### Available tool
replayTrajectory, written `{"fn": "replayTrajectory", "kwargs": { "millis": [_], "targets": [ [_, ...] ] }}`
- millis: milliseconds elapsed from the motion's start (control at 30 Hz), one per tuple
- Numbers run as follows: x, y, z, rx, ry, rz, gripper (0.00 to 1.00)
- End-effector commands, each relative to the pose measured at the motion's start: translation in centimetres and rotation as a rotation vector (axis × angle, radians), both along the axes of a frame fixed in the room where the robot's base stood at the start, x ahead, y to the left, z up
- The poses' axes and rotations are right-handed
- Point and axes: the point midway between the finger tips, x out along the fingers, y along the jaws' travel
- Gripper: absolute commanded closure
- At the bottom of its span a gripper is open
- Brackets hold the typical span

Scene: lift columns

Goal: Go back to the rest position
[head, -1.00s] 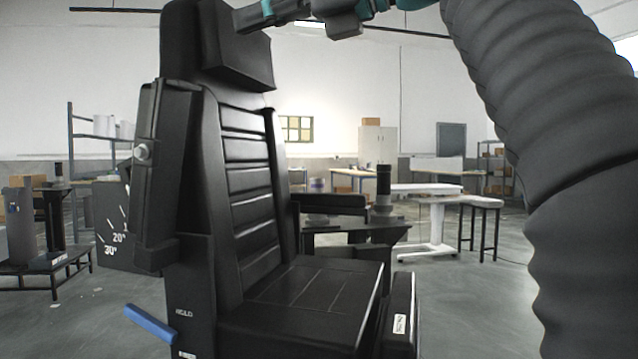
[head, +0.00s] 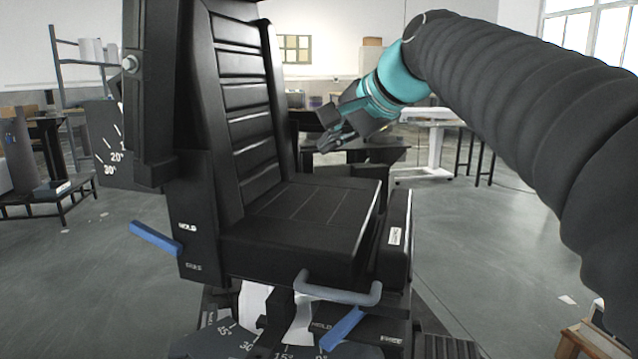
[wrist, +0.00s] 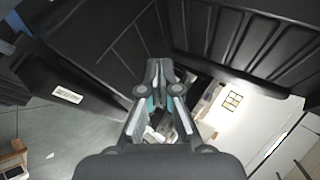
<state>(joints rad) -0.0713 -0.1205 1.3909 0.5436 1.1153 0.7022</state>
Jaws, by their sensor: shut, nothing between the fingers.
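My gripper (head: 331,139) shows in the head view at the end of my teal and dark arm, in front of the black chair's seat area, to the right of the backrest. Its fingers are together with nothing between them. In the wrist view my gripper (wrist: 158,68) points toward the chair, with the seat (wrist: 98,42) at upper left and the ribbed backrest (wrist: 245,38) at upper right. The black chair (head: 300,215) stands upright in the head view. I see no contact between gripper and chair, though depth is hard to judge.
Blue levers (head: 155,238) and a grey loop handle (head: 338,290) stick out from the chair. A white table (head: 432,115) and a stool stand behind at right. A wooden item (head: 590,338) is at lower right.

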Motion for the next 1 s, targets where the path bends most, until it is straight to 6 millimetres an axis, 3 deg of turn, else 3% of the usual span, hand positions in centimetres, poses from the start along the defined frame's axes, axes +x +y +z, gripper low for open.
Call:
{"fn": "replayTrajectory", "kwargs": {
  "millis": [33,267,500,700,833,1000],
  "targets": [
    [-0.8,-1.1,-2.6,-0.089,-0.011,0.026,1.00],
    [-5.7,-5.8,-13.7,-0.485,-0.045,0.196,1.00],
    [-13.6,-10.4,-24.7,-0.794,-0.009,0.391,1.00],
    [-20.9,-13.1,-32.1,-0.906,0.065,0.452,1.00],
    [-23.7,-13.6,-34.1,-0.919,0.079,0.448,1.00],
    [-24.4,-13.7,-33.1,-0.925,0.040,0.417,1.00]
  ]
}}
